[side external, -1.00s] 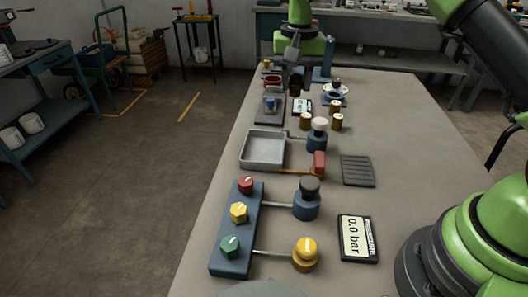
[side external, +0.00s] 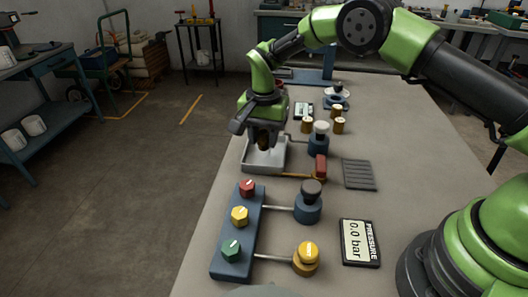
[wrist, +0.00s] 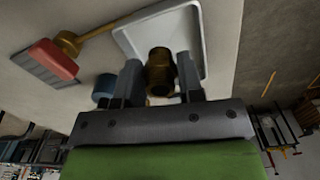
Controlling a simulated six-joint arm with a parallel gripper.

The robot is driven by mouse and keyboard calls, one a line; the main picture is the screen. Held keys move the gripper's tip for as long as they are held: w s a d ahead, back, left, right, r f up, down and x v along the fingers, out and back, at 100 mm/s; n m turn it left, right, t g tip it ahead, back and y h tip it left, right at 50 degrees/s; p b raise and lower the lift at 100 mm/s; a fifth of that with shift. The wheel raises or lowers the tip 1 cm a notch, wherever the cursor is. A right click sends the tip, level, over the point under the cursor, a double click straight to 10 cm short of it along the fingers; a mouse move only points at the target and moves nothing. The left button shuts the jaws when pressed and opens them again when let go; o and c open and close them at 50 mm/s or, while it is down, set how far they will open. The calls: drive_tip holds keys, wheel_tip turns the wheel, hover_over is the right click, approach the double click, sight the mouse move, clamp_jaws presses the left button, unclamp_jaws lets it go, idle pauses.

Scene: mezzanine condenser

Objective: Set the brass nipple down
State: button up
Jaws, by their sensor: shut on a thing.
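My gripper (side external: 264,138) is shut on the brass nipple, a dark brownish ring-like piece (wrist: 160,64) that shows between the two fingers in the wrist view. In the side view the nipple (side external: 264,145) is small and shaded below the fingers. The gripper holds it over the shallow grey metal tray (side external: 262,164), whose pale inside also shows in the wrist view (wrist: 135,36). The gap between the nipple and the tray floor is hard to judge. The arm hides part of the tray's far side.
A red-handled valve (side external: 320,166) and a blue fitting with a pale cap (side external: 319,138) stand right of the tray. A grey grate (side external: 360,174) lies farther right. A blue block with three coloured knobs (side external: 235,235) is nearer the camera.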

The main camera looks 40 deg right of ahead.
sight(264, 148)
drive_tip(key=shift+f, duration=2.35)
drive_tip(key=shift+f, duration=0.15)
drive_tip(key=o, duration=0.9)
